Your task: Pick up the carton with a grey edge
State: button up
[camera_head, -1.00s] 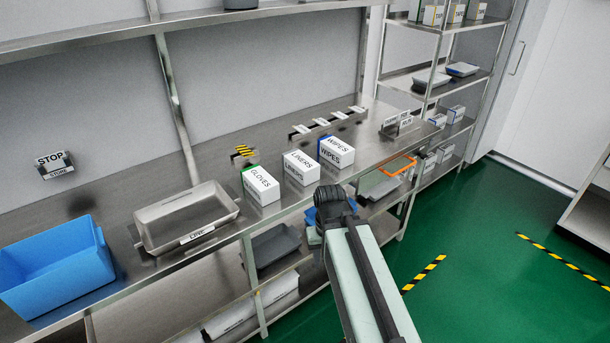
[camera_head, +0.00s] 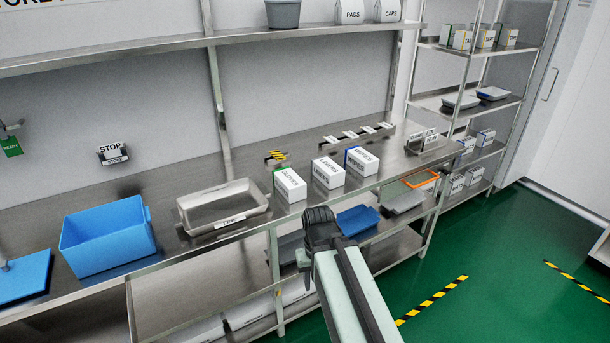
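Three white cartons stand in a row on the steel bench. The middle one, marked LINERS (camera_head: 328,173), shows no green or blue edge, and its edge looks greyish, though this is faint at this size. The GLOVES carton (camera_head: 290,187) on its left has a green edge. The WIPES carton (camera_head: 361,162) on its right has a blue edge. My gripper (camera_head: 319,216) is at the dark end of my arm, in front of the bench and lower in the picture than the LINERS carton, apart from it. Its fingers cannot be made out.
A grey tray (camera_head: 221,207) and a blue bin (camera_head: 105,238) stand left of the cartons. A striped block (camera_head: 276,156) and a labelled rail (camera_head: 357,135) lie behind them. A lower shelf holds a blue tray (camera_head: 357,219). Green floor (camera_head: 480,265) is open at right.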

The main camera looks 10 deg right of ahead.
aim_at(325, 170)
jog(key=u, duration=2.7)
jog(key=k, duration=1.8)
jog(key=z, duration=0.95)
jog(key=i, duration=1.05)
jog(key=u, duration=0.05)
